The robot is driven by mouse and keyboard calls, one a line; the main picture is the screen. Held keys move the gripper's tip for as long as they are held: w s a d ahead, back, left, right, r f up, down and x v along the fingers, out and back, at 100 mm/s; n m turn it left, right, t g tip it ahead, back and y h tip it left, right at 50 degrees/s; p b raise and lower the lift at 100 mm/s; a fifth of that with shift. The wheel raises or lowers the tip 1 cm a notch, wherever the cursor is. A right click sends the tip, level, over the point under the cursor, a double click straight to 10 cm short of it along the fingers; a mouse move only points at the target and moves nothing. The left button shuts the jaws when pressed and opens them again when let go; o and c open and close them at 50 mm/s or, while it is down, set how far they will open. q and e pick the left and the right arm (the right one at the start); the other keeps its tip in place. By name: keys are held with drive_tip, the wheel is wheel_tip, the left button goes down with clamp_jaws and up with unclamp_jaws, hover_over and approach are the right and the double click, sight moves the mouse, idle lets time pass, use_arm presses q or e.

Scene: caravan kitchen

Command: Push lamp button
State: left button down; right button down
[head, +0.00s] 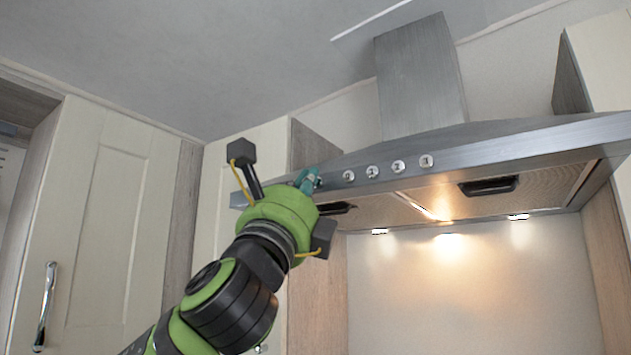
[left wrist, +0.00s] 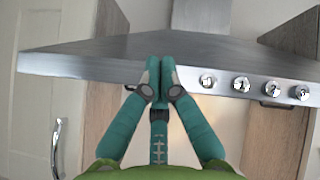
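A steel range hood (head: 500,146) shows in the head view, with a row of several round silver buttons (head: 372,171) on its front strip. The same buttons show in the left wrist view (left wrist: 241,84). My left gripper (head: 314,178) is at the left end of this row. Its teal fingers (left wrist: 160,68) are together, with nothing visible between them. The tips overlap the front strip, left of the leftmost clearly visible button (left wrist: 208,80). I cannot tell whether they touch the strip. A small pale spot shows by the tips; whether a button is behind them is unclear. My right gripper is out of view.
Lamps (head: 447,235) under the hood are lit and brighten the back wall. A cream cupboard door (head: 100,210) with a metal handle (head: 45,305) stands at the left. Another cream cupboard (head: 250,150) is behind my left arm. A steel chimney (head: 420,80) rises above the hood.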

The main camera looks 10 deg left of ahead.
use_arm(q)
drive_tip(key=shift+s+a, duration=0.15)
drive_tip(key=shift+s, duration=0.2)
drive_tip(key=shift+s+a+b, duration=0.35)
drive_tip(key=shift+s, duration=0.6)
drive_tip(key=shift+s+a+b, duration=0.3)
drive_tip(key=shift+s+b, duration=0.05)
drive_tip(key=shift+s, duration=0.55)
drive_tip(key=shift+s+a+b, duration=0.35)
drive_tip(key=shift+s, duration=0.6)
